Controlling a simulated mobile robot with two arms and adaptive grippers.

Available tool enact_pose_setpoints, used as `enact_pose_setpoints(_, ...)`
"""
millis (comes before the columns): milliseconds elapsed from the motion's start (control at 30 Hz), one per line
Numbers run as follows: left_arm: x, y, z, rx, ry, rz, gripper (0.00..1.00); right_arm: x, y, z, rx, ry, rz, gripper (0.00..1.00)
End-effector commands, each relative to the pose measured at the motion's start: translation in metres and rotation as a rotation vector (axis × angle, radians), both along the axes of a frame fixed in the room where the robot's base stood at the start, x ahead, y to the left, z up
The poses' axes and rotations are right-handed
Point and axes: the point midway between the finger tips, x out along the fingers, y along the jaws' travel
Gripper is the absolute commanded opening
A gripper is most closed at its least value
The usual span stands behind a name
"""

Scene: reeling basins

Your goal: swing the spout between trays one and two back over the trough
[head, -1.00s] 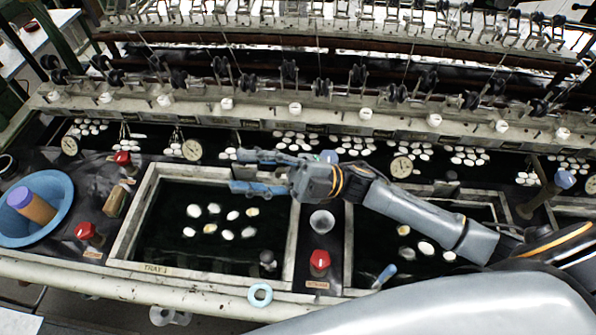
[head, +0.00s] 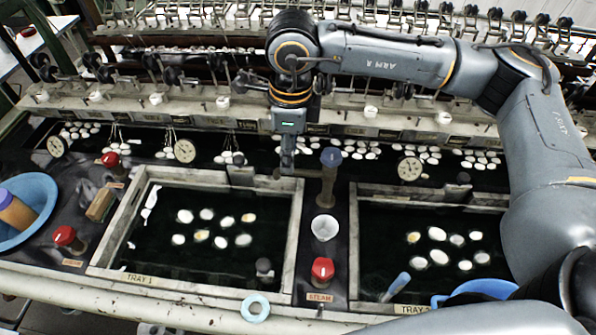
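The spout (head: 328,184) between the trays is a brown post with a blue cap. Its thin arm points left, by the back right corner of tray 1 (head: 293,235). Tray 2 (head: 354,245) is to the right. The trough (head: 215,152) is the long dark water strip behind the trays, with white cocoons in it. My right gripper (head: 287,165) points down at the spout arm's left end. Its fingers show edge-on, so their gap and any contact cannot be told. My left gripper is not in view.
Red steam knobs (head: 322,270) stand beside the trays, with a white cup (head: 325,228) behind the middle one. A light blue ring (head: 255,307) lies on the front ledge. A blue basin (head: 48,192) is at left. The reeling machine rises behind.

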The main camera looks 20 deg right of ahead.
Motion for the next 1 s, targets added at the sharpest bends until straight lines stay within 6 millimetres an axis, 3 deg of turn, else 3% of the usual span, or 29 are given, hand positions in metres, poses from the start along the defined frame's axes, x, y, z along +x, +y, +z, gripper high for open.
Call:
enact_pose_setpoints(167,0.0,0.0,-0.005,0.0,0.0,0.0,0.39,0.022,-0.022,0.015,-0.106,-0.113,-0.014,0.39)
enact_pose_setpoints(333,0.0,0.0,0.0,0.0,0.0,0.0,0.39,0.026,-0.026,0.006,-0.117,-0.121,-0.017,0.39)
enact_pose_setpoints(800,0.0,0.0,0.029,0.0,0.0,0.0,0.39,0.041,-0.033,-0.085,-0.115,-0.118,-0.017,0.39)
enact_pose_setpoints(1000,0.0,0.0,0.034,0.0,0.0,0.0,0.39,0.046,-0.034,-0.11,-0.113,-0.121,-0.016,0.39)
